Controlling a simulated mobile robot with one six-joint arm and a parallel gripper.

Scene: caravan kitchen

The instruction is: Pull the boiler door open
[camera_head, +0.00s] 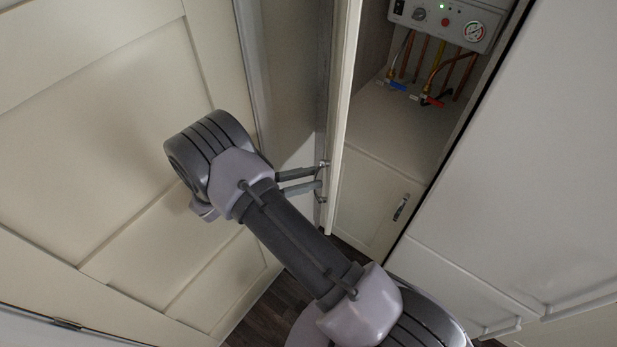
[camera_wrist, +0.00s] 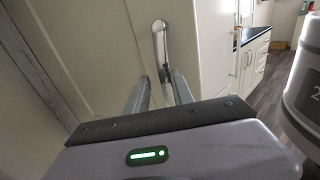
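The boiler door (camera_head: 345,110) is a cream panel seen nearly edge-on in the head view, standing open with the boiler cupboard showing to its right. In the wrist view its cream face (camera_wrist: 110,50) fills the upper left and middle. Its metal handle (camera_wrist: 158,45) runs down toward the gap between my fingertips. My gripper (camera_head: 320,180) is at the handle side of the door, fingers apart. In the wrist view my gripper (camera_wrist: 162,80) also shows a gap between its two fingers, with the handle's lower end between them. Whether a finger touches the handle is unclear.
The boiler (camera_head: 450,20), with a gauge and pipes, hangs inside the cupboard. A small lower door (camera_head: 375,205) with its own handle is below it. Cream panels (camera_head: 90,130) stand close at left, and a large white panel (camera_head: 540,160) at right. Dark floor (camera_head: 270,310) shows between.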

